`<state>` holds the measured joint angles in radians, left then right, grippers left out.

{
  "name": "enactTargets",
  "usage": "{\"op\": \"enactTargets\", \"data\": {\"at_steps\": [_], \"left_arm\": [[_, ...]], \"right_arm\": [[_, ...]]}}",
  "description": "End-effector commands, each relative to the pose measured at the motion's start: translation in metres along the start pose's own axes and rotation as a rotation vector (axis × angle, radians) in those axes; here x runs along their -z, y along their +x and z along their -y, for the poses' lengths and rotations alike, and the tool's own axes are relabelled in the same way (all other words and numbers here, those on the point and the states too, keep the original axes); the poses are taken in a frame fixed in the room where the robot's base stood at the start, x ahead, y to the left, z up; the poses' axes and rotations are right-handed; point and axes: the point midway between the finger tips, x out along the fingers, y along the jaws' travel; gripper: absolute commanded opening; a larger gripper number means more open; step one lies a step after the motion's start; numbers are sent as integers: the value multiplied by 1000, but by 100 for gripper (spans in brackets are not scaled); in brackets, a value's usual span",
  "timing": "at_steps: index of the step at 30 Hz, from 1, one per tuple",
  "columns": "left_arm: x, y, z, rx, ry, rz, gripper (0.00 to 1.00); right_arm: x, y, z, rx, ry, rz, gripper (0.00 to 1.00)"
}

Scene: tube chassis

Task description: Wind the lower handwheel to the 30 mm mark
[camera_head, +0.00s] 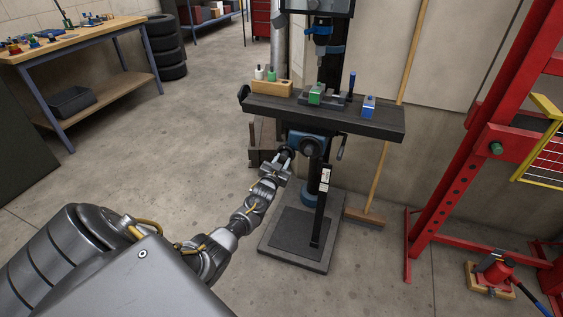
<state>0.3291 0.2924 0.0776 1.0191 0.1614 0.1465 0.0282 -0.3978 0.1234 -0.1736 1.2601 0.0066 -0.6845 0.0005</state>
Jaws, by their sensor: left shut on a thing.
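A drill press stands in the middle of the camera_head view with its dark table (372,121) at mid-height. Below the table is a blue-grey housing (308,139), and the lower handwheel's dark grip (288,151) shows at its left. My left gripper (284,160) is shut on this handwheel grip, with the fingers pointing up and away from me. The wheel's rim is mostly hidden or too small to make out. A white scale plate (325,180) is on the black upright bar below; its marks are too small to read. My right gripper is not in view.
A broom (381,172) leans behind. A red press frame (440,190) stands right. Floor at left is clear.

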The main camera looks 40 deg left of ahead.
Motion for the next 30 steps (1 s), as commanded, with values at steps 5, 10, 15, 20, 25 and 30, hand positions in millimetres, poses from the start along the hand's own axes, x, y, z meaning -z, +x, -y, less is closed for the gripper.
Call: {"op": "enactTargets", "data": {"at_steps": [5, 10, 15, 20, 25, 30], "left_arm": [[-5, -2, -6, -11, -1, 9, 45], [-3, -1, -3, -5, -1, 5, 51], [-1, -3, -1, -3, -1, 3, 51], [-1, -20, -2, -4, 0, 4, 51], [-1, -54, -2, -6, -1, 4, 51], [-1, -85, -2, -6, -1, 4, 51]], "right_arm": [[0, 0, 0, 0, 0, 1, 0], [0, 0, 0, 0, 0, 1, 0], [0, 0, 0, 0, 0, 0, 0], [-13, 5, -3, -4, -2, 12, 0], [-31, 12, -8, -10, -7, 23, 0], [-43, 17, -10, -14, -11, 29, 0]]}}
